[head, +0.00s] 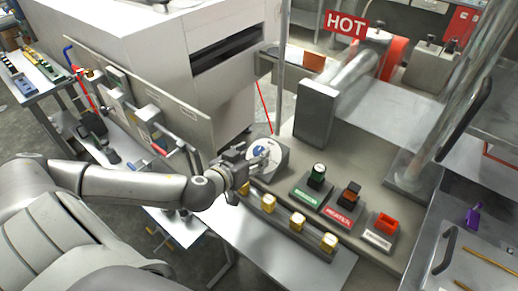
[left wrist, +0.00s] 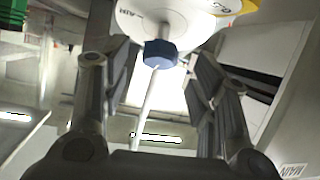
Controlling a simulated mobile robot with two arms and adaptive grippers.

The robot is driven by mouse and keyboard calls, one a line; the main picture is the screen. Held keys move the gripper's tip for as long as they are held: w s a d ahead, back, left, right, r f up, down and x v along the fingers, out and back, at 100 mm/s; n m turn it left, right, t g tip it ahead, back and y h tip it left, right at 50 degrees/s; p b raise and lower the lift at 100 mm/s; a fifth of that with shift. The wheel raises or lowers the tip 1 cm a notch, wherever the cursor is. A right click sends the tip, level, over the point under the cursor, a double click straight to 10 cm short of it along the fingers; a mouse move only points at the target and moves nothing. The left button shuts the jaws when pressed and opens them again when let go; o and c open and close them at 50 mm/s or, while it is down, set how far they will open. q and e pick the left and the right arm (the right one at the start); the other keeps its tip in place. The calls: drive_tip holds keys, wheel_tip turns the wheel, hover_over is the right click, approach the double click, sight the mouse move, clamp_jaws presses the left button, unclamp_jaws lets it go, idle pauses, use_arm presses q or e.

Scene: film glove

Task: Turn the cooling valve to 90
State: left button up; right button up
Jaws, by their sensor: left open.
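The cooling valve looks to be the round white dial (head: 267,153) with a blue centre, on a grey housing at the near left of the machine bench. In the left wrist view the white dial face (left wrist: 143,18) shows at the top, with a blue hexagonal knob (left wrist: 160,54) and a thin white pointer or rod running down from it. My left gripper (head: 245,166) is at the dial, partly covering it. Its fingers (left wrist: 155,75) are spread, one on each side of the knob, with visible gaps. The dial's reading is not legible. My right gripper is out of view.
A grey post (head: 315,115) and a HOT sign (head: 346,24) stand behind. A grey panel (head: 140,95) is left.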

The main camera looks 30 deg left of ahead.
sight(257, 152)
use_arm(q)
drive_tip(key=x, duration=0.3)
drive_tip(key=shift+w, duration=0.1)
drive_tip(key=shift+w+f+p, duration=0.2)
drive_tip(key=shift+w+p, duration=0.1)
drive_tip(key=shift+w, duration=0.1)
drive_tip(key=shift+c, duration=0.5)
drive_tip(key=c, duration=0.9)
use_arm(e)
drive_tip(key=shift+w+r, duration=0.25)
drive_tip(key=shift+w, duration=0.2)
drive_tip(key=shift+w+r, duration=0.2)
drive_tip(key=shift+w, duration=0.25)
